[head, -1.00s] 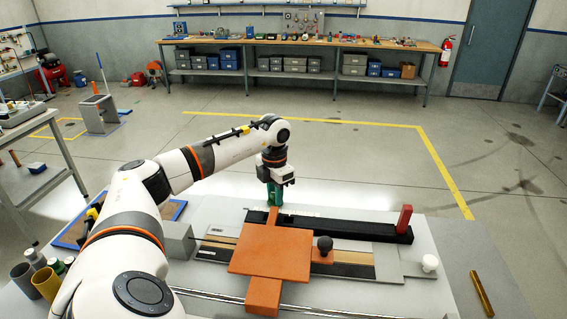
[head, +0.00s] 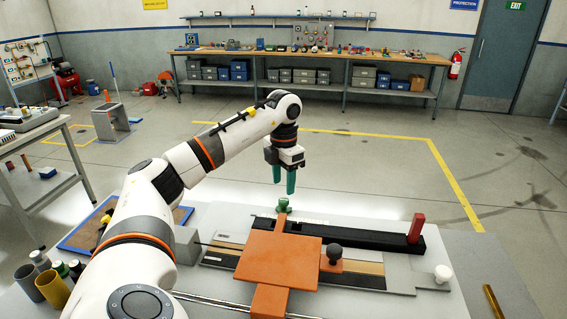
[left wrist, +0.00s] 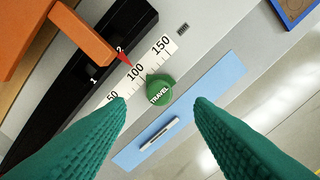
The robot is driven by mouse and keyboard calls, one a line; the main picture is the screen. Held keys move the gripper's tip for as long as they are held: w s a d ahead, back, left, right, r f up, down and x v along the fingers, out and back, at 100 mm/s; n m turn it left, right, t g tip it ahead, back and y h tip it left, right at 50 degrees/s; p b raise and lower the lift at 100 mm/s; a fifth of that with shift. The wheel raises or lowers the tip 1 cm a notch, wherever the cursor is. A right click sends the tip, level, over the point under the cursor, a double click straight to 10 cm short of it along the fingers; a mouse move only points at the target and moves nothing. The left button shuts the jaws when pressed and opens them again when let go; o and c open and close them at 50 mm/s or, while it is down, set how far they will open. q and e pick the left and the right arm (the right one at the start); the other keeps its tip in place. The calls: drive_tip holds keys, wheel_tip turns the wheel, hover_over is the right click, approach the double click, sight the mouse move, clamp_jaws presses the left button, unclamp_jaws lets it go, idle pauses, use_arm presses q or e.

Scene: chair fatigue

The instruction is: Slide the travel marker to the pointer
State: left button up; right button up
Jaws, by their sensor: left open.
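The travel marker is a round green knob labelled TRAVEL (left wrist: 160,90), beside a white scale strip (left wrist: 112,97) printed 50, 100, 150. It also shows in the head view (head: 283,205). The red pointer tip (left wrist: 124,58), at the end of an orange bar (left wrist: 82,34), points at the scale near 100. The knob sits on the other side of the strip, a little toward 150 from the tip. My left gripper (head: 284,185) is open and empty above the knob; its green fingers (left wrist: 160,110) spread on both sides of it in the wrist view. My right gripper is out of view.
An orange plate (head: 279,260) lies across the fixture, with a black knob (head: 334,252) to its right. A black rail (head: 360,235) with a red upright handle (head: 416,228) runs behind. A light blue strip (left wrist: 185,115) lies near the marker.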

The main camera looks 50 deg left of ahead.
sight(284, 200)
use_arm(q)
wheel_tip(284, 200, up, 5)
drive_tip(key=shift+r, duration=0.15)
idle(0.7)
